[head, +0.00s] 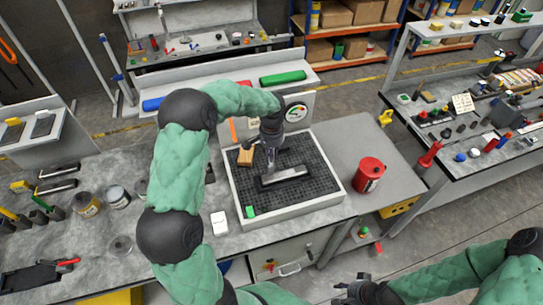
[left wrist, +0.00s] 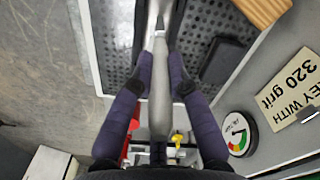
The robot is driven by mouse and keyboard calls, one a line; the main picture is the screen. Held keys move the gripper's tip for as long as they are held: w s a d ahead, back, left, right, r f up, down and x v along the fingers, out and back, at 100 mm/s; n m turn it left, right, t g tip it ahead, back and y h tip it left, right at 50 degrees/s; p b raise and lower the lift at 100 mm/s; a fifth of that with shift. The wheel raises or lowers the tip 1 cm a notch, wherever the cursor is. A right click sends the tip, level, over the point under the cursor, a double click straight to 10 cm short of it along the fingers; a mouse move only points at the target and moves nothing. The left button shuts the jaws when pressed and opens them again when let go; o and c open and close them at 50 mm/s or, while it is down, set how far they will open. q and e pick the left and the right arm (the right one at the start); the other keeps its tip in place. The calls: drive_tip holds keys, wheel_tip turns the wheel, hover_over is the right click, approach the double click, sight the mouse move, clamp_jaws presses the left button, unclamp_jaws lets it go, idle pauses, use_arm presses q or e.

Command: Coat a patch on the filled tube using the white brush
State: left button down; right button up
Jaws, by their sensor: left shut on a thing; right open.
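A grey metal tube (head: 285,175) lies over a dark base on the black perforated mat of the white-rimmed tray (head: 320,207). My left gripper (head: 271,152) is above the tray, close to the tube. In the left wrist view its fingers (left wrist: 163,78) are shut on a long pale grey thing (left wrist: 158,110). I cannot tell whether this is the white brush; no bristles show. The patch on the tube cannot be made out. My right gripper (head: 362,290) is open and empty at the lower right, away from the bench top.
A wooden block (head: 245,156) is at the tray's left side and a small green block (head: 250,211) at its near left corner. A red canister (head: 369,174) stands right of the tray. A white box (head: 219,223) and tins (head: 87,204) are left. A dial gauge (head: 295,112) stands behind.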

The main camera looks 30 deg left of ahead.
sight(273, 165)
use_arm(q)
drive_tip(key=shift+w+d+r+p, duration=0.15)
drive_tip(key=shift+r+p, duration=0.05)
drive_tip(key=shift+r, duration=0.25)
drive_tip(key=shift+w+d+r+p, duration=0.1)
drive_tip(key=shift+r+p, duration=0.1)
drive_tip(key=shift+r, duration=0.65)
drive_tip(key=shift+r+p, duration=1.15)
drive_tip(key=shift+r, duration=0.55)
drive_tip(key=shift+s, duration=0.1)
drive_tip(key=shift+a, duration=0.1)
